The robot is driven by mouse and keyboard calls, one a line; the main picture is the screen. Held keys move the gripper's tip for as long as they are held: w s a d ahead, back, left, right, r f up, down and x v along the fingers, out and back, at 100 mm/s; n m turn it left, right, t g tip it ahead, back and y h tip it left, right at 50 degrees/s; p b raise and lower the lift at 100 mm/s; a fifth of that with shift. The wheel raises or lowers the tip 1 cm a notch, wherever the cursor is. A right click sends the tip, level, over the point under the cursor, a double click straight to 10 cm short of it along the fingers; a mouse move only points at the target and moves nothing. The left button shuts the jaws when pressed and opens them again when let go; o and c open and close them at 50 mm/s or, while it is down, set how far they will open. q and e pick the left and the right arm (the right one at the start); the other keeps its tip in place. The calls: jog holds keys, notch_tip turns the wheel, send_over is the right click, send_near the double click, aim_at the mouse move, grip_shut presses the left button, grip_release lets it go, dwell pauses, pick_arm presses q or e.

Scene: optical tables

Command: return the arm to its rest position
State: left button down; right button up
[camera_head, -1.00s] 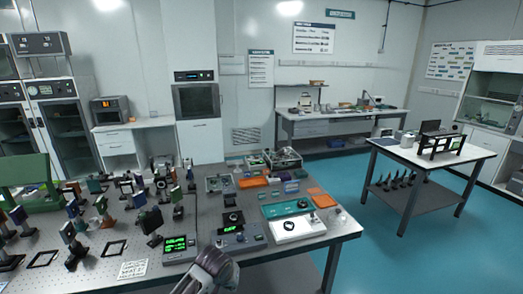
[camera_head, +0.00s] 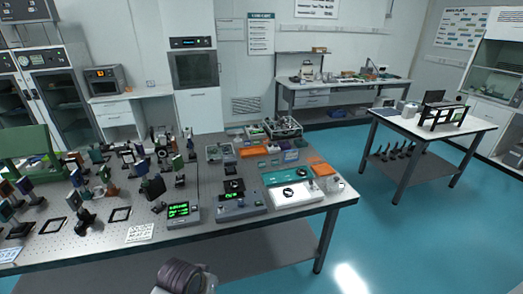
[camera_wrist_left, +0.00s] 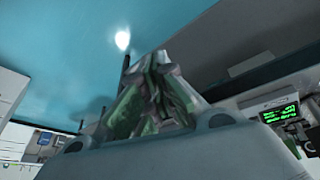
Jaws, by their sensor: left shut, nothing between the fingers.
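In the left wrist view my left gripper (camera_wrist_left: 160,92) is shut and empty, its fingers together in front of the teal floor and the table's edge. In the head view only a dark, rounded link of my arm shows at the bottom edge, in front of the optical table (camera_head: 100,252) and apart from it; the fingers are not visible there. My right gripper is in neither view.
The optical table carries several mounted optics, a device with a green display (camera_head: 180,211), and a white-and-teal instrument (camera_head: 291,193). A white-topped table (camera_head: 410,128) stands at the right. The teal floor (camera_head: 400,240) between and in front is clear.

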pick_arm(q)
jog(key=s+a+r+y, duration=0.1)
jog(key=s+a+r, duration=0.1)
jog(key=s+a, duration=0.65)
jog(key=s+d+f+g+b, duration=0.1)
jog(key=s+f, duration=0.1)
jog(key=f, duration=1.6)
jog(key=s+d+f+g+b, duration=0.1)
jog(key=s+f, duration=0.1)
jog(key=f, duration=1.6)
jog(key=s+a+f+b, duration=0.1)
jog(key=s+a+f, duration=0.1)
jog(key=s+f, duration=0.8)
jog(key=s+a+f+g+b, duration=0.1)
jog(key=s+a+f, duration=0.1)
jog(key=s+f, duration=0.9)
jog(key=shift+s+a+f+m, duration=0.2)
jog(key=shift+s+m, duration=0.1)
jog(key=shift+s, duration=0.1)
